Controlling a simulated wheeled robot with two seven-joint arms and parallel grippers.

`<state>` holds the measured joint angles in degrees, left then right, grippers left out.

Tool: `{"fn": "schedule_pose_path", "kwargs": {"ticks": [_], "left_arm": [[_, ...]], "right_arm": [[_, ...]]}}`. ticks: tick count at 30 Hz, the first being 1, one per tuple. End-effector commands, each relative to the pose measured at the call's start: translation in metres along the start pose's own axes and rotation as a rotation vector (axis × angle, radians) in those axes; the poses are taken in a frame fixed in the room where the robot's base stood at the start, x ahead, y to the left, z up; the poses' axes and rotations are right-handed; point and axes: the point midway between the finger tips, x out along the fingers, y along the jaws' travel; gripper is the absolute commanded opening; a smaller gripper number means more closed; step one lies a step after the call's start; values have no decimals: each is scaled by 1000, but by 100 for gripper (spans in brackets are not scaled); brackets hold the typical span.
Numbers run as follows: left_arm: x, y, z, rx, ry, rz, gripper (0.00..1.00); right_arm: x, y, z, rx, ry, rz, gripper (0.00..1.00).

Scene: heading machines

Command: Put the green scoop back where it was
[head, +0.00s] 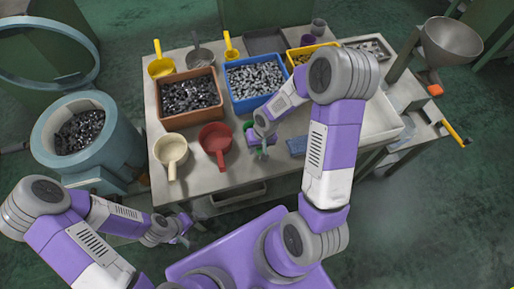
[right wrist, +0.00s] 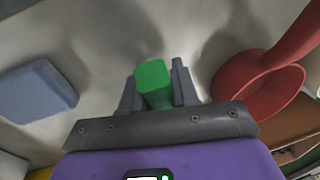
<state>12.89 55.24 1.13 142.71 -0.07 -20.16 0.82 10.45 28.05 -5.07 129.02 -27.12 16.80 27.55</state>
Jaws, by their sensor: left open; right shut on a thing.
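The green scoop shows as a green block, likely its handle (right wrist: 152,85), between the fingers of my right gripper (right wrist: 156,90) in the right wrist view. That gripper is shut on it. In the head view my right gripper (head: 263,152) is over the front middle of the table, right of the red scoop (head: 215,139); only a little green shows around it, and the arm hides the rest of the scoop. My left gripper (head: 182,230) is open and empty, low in front of the table's front edge.
A cream scoop (head: 171,149) lies left of the red scoop. A blue block (head: 297,146) lies to the right. Behind are a brown bin (head: 163,126) and a blue bin (head: 234,108) of metal parts. Bare tabletop (head: 235,178) runs along the front.

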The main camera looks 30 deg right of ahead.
Motion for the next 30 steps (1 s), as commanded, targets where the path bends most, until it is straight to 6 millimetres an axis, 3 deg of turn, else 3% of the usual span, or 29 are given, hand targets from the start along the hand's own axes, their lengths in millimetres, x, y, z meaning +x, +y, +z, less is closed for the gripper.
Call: {"fn": "schedule_pose_path", "kwargs": {"ticks": [10,11,15,26,30], "left_arm": [[4,-2,0,0,0,0,100],[4,-1,0,0,0,0,100],[3,-1,0,0,0,0,100],[0,0,0,0,0,0,100],[-7,2,0,0,0,0,100]], "right_arm": [[4,0,-1,-1,3,-1,0],[4,0,0,0,2,-1,32],[3,0,0,0,2,-1,54],[0,0,-1,0,2,-1,55],[-20,0,-2,2,7,-1,55]]}}
